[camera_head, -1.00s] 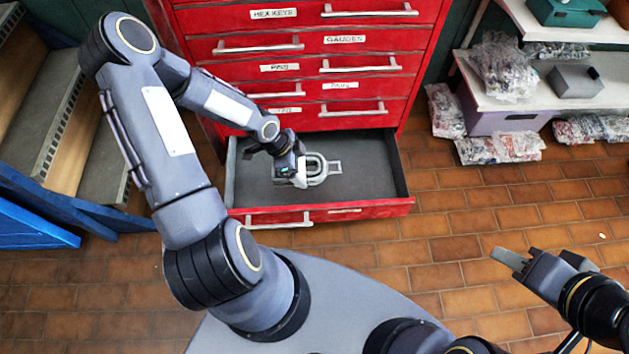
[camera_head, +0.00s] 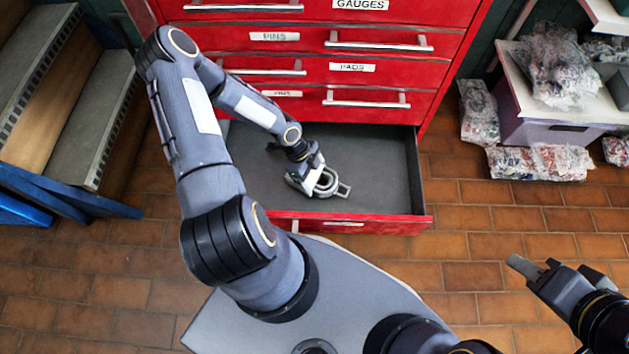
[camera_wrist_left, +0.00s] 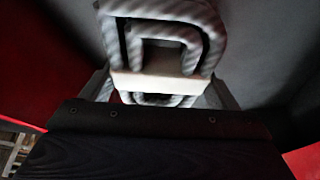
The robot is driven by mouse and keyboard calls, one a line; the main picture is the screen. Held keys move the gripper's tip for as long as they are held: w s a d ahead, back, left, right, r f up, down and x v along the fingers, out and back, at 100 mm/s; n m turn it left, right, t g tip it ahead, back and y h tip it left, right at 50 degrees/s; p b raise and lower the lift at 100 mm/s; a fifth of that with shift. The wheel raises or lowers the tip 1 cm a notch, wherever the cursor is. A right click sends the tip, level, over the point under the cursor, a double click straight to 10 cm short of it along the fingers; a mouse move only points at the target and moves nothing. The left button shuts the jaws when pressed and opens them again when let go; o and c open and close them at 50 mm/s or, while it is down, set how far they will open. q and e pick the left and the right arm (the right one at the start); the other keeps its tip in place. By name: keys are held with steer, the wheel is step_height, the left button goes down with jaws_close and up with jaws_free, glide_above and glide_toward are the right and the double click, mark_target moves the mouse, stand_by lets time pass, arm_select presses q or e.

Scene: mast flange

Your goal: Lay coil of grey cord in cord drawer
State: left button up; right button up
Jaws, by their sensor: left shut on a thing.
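The coil of grey cord (camera_head: 326,184) is a looped grey bundle with a pale band (camera_wrist_left: 160,86) around its middle. It also shows in the left wrist view (camera_wrist_left: 208,45). My left gripper (camera_head: 308,182) is shut on the coil, inside the outline of the open bottom drawer (camera_head: 375,170). The drawer has a dark grey floor and a red front. I cannot tell whether the coil touches the floor. My right gripper (camera_head: 530,272) is empty, out over the tiled floor at the lower right; its finger gap is not clear.
The red cabinet (camera_head: 400,75) stands behind, its upper drawers shut, with labels such as PINS and PADS. Bagged goods (camera_head: 538,162) and a shelf (camera_head: 560,100) stand at the right. Grey steps (camera_head: 95,130) with blue sides stand at the left. Brick-coloured floor is clear between.

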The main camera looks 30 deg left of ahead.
mark_target(314, 182)
arm_select(q)
step_height(314, 182, down, 5)
steer(key=shift+r+b, duration=0.1)
steer(key=shift+b, duration=0.75)
